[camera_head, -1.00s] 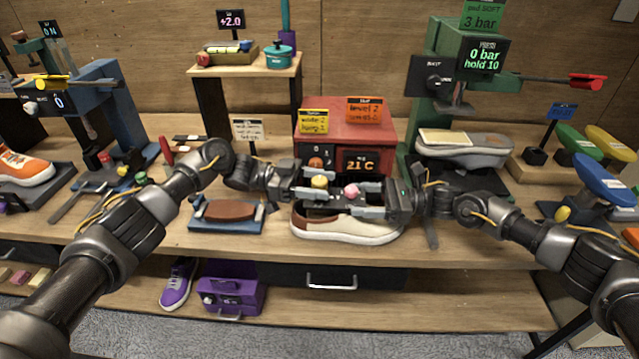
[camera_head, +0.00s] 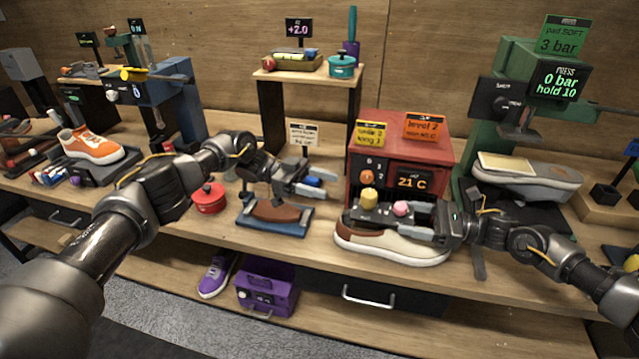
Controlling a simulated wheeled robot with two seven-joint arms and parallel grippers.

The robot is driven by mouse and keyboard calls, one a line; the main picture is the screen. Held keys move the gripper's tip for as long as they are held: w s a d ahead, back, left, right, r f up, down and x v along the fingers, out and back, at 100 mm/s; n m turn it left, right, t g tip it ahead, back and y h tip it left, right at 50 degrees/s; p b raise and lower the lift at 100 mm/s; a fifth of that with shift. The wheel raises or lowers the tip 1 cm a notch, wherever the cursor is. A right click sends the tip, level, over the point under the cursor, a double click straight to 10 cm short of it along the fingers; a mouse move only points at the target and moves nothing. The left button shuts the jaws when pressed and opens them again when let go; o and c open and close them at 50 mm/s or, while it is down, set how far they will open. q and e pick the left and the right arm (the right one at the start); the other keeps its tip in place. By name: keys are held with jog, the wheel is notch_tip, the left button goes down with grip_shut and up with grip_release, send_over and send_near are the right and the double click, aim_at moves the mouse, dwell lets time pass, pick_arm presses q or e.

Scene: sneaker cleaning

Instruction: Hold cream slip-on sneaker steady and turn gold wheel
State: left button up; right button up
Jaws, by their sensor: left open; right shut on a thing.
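The cream slip-on sneaker (camera_head: 395,248), with a brown heel patch and white sole, sits on the bench in front of the red box. The round gold wheel (camera_head: 368,196) stands above its opening, with a pink knob (camera_head: 402,209) beside it. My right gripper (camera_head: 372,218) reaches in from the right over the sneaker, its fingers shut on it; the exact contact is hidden. My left gripper (camera_head: 328,182) is open, left of the gold wheel and apart from it, above and behind the brown block. A small blue thing (camera_head: 313,181) shows between its fingers, apparently behind them.
The red box (camera_head: 430,150) with a 21 C display stands close behind the sneaker. A brown block on a blue base (camera_head: 277,214) and a red pot (camera_head: 208,198) lie left. A green press (camera_head: 510,120) with a grey shoe (camera_head: 525,180) stands right.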

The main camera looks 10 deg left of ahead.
dwell(0.4)
jog(key=o, duration=1.5)
jog(key=d, duration=1.2)
jog(key=shift+d, duration=0.1)
